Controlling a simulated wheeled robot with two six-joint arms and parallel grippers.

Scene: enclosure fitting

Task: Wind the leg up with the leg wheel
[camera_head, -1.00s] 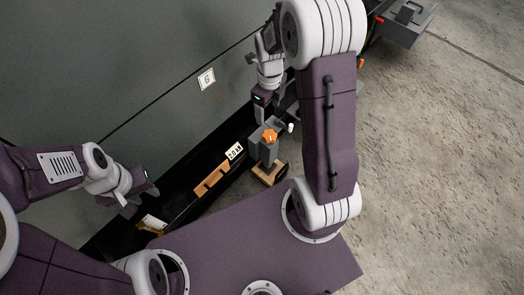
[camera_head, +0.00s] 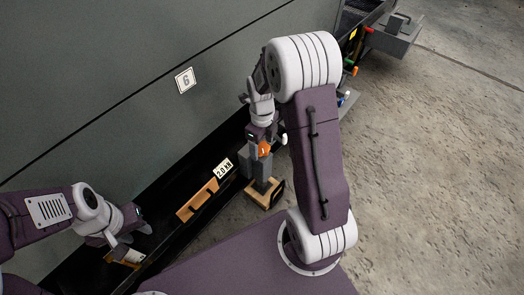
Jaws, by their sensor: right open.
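The leg is a grey post (camera_head: 263,170) standing on a wooden block (camera_head: 262,196) beside the dark enclosure's lower edge. An orange wheel (camera_head: 264,149) sits near the top of the post; I take it to be the leg wheel. My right gripper (camera_head: 262,138) points down right at the orange wheel and partly hides it. It is open, with its fingers at or just above the wheel; whether they touch it I cannot tell. My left gripper (camera_head: 132,229) is at the lower left, far from the leg, and its jaws are not clear.
The grey enclosure wall with a "6" label (camera_head: 185,80) rises at the left. A "2.0" label (camera_head: 223,168) and a wooden piece (camera_head: 197,200) lie along its dark base rail. A grey box (camera_head: 394,36) stands at the upper right. Concrete floor (camera_head: 430,180) is clear at the right.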

